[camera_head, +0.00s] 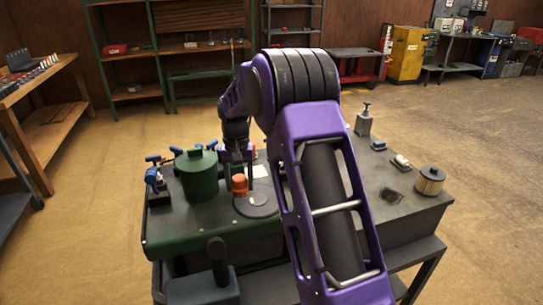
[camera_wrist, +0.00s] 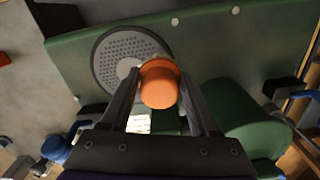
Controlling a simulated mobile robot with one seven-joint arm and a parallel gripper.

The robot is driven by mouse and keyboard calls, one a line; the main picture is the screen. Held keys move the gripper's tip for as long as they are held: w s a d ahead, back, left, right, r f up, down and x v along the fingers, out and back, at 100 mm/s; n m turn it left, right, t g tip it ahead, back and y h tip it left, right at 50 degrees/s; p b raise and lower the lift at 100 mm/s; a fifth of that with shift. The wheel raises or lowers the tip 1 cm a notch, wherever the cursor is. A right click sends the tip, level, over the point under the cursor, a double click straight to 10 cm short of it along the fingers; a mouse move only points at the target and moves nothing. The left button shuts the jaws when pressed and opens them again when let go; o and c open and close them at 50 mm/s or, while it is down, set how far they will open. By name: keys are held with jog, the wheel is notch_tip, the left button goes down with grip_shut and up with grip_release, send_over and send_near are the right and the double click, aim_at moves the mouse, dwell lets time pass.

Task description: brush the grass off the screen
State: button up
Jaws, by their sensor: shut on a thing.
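The screen (camera_wrist: 112,50) is a round grey disc with a field of small holes. It lies on the green deck (camera_wrist: 72,60), and it also shows in the head view (camera_head: 257,207). An orange round-topped piece, likely the brush handle (camera_wrist: 160,90), stands between the fingers of my gripper (camera_wrist: 159,78). My gripper is shut on it and holds it at the screen's edge. The orange piece also shows in the head view (camera_head: 239,184). Its lower end is hidden, so I cannot tell whether it touches the screen. I cannot make out grass on the screen.
A green lidded canister (camera_head: 197,176) stands left of the screen. Blue-handled clamps (camera_head: 153,177) are at the deck's left edge. A filter (camera_head: 430,181) and an oil can (camera_head: 364,120) stand on the right bench. My arm hides the middle.

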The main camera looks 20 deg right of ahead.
jog(key=shift+r+p, duration=0.65)
jog(key=shift+r, duration=0.6)
